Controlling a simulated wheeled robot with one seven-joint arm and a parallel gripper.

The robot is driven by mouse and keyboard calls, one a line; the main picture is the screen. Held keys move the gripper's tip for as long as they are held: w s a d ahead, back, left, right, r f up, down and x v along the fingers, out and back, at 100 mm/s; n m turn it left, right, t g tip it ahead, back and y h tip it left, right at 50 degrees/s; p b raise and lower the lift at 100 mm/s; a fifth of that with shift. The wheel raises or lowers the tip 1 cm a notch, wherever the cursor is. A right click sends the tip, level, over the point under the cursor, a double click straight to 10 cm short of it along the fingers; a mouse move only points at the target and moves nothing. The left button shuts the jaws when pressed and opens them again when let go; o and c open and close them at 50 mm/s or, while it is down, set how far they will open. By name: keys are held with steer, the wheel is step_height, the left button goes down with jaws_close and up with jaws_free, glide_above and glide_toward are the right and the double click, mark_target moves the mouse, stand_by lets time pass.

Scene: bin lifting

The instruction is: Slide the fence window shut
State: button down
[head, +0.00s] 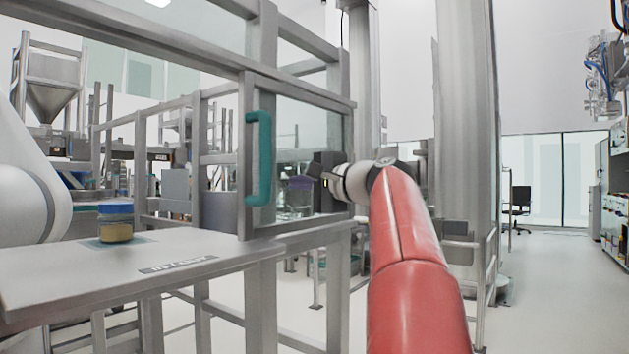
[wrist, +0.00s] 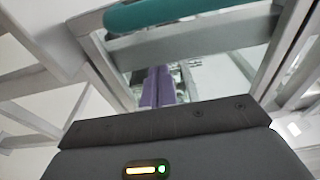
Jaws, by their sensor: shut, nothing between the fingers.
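The fence window (head: 247,140) is a metal-framed panel in the grey fence, with an upright teal handle (head: 259,158) on its left post. The handle also crosses the top of the wrist view (wrist: 185,12). I cannot tell clearly how far the window is open. My gripper (head: 300,183) is to the right of the handle in the head view, at about the height of its lower half, and apart from it. Its purple fingers (wrist: 157,88) are together and empty, pointing towards the window frame in the wrist view.
A grey table (head: 190,255) stands at the left, by the fence. A jar with a blue lid (head: 116,222) stands on it on a small dark mat. Fence posts and rails surround the window. A thick column (head: 466,120) rises on the right, with open floor beyond.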

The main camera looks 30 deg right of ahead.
steer(key=a, duration=0.4)
steer(key=shift+w+a+b, duration=0.1)
steer(key=shift+w+b, duration=0.25)
steer(key=shift+w, duration=0.05)
